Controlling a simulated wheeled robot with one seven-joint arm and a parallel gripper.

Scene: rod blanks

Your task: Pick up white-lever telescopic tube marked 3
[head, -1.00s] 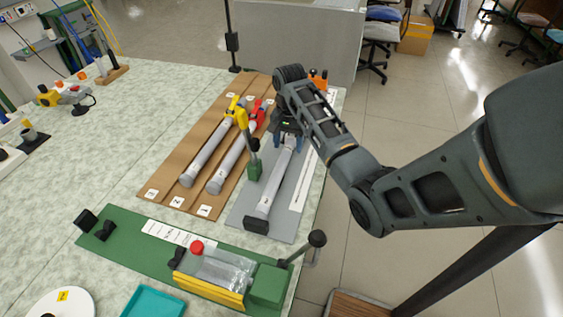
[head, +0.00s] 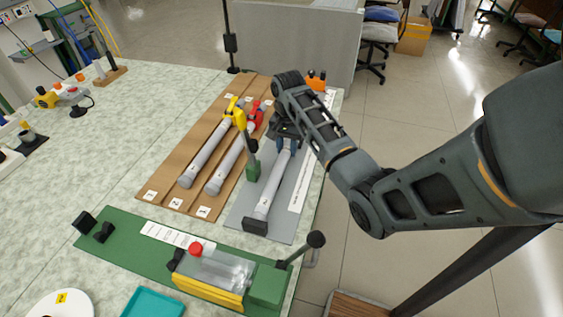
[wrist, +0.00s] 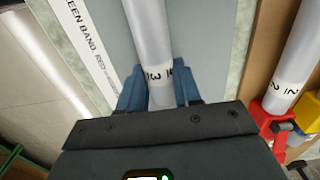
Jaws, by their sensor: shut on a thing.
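A pale grey tube (head: 271,187) lies along a grey board (head: 283,231), its near end at a dark block (head: 255,227). In the wrist view the tube (wrist: 148,35) carries a label showing a 3. My gripper (head: 287,147) is shut on this tube near its far part; its blue fingers (wrist: 159,88) stand on both sides of the tube beside the label. I see no white lever; the tube's far end is hidden behind my gripper and arm.
Two similar tubes, one with a yellow lever (head: 235,112) and one with a red lever (head: 255,113), lie on a brown grooved board (head: 160,185) to the left. A green post (head: 252,165) stands close beside my tube. A green fixture (head: 130,245) lies in front.

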